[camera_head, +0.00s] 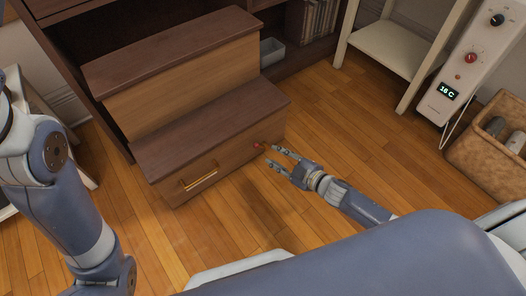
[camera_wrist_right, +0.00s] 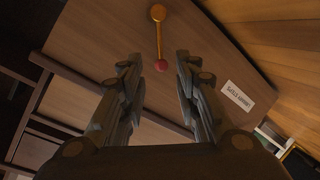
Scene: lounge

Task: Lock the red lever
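The red lever is on the front of the wooden step unit's lower drawer, near its right end; its red knob (camera_head: 257,146) shows in the head view. In the right wrist view the lever is a brass arm with a round pivot (camera_wrist_right: 158,13) and a red ball (camera_wrist_right: 160,66) at its other end. My right gripper (camera_head: 271,157) is open, just right of the knob; in the wrist view its fingers (camera_wrist_right: 159,75) stand either side of the red ball, apart from it. My left arm shows at the left, but its gripper is out of view.
The step unit (camera_head: 215,87) has a brass drawer handle (camera_head: 198,180). A white label (camera_wrist_right: 237,97) is on the panel. A cream side table (camera_head: 390,48), a heater (camera_head: 463,70) and a wicker basket (camera_head: 480,150) stand at the right. Wooden floor around is clear.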

